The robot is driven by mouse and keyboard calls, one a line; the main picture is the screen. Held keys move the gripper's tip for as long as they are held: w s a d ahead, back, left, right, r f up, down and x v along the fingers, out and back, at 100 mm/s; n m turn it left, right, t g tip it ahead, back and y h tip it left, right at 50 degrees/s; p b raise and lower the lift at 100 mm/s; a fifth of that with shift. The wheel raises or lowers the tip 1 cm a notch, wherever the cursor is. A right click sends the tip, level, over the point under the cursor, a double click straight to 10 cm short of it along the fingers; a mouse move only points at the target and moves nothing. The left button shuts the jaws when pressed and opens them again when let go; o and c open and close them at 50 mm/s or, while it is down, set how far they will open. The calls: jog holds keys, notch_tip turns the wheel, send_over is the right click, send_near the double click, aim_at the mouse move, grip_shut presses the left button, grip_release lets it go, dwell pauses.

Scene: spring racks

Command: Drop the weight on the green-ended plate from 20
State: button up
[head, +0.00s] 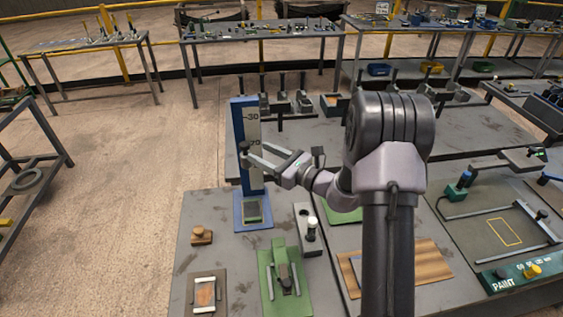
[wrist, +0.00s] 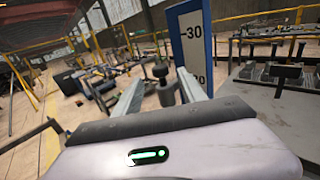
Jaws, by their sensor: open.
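A blue upright stand (head: 238,120) with a white scale marked 30 and, lower, what looks like 20 rises at the back left of the near table. It also shows in the wrist view (wrist: 178,50). On its blue foot lies a small plate with green edges (head: 253,212). My gripper (head: 258,154) is open in front of the scale near the lower mark. A small dark knobbed weight (head: 243,147) is by its fingertips. In the wrist view the weight (wrist: 162,82) appears between the spread fingers; I cannot tell whether it touches them.
A wooden knob block (head: 202,235), a framed plate (head: 206,293) and a green fixture (head: 284,278) stand on the near table. A grey block with a white-topped post (head: 310,232) is right of the stand's foot. Open floor lies to the left.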

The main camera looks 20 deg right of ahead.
jog(key=v, duration=0.7)
jog(key=s+a+r+n+g+y+b, duration=0.15)
jog(key=s+a+n+g+b, duration=0.45)
jog(key=s+a+n+g, duration=0.75)
jog(key=s+d+f+n+t+h+b, duration=0.1)
jog(key=s+n+t+h+b, duration=0.1)
jog(key=s, duration=0.6)
jog(key=s+f+n+t+h+b, duration=0.2)
jog(key=s+n+h+b, duration=0.2)
jog(key=s+n+h, duration=0.3)
jog(key=shift+s+d+n, duration=0.4)
jog(key=shift+s+n, duration=0.15)
jog(key=shift+n, duration=0.6)
jog(key=shift+f+h, duration=0.15)
jog(key=shift+h, duration=0.1)
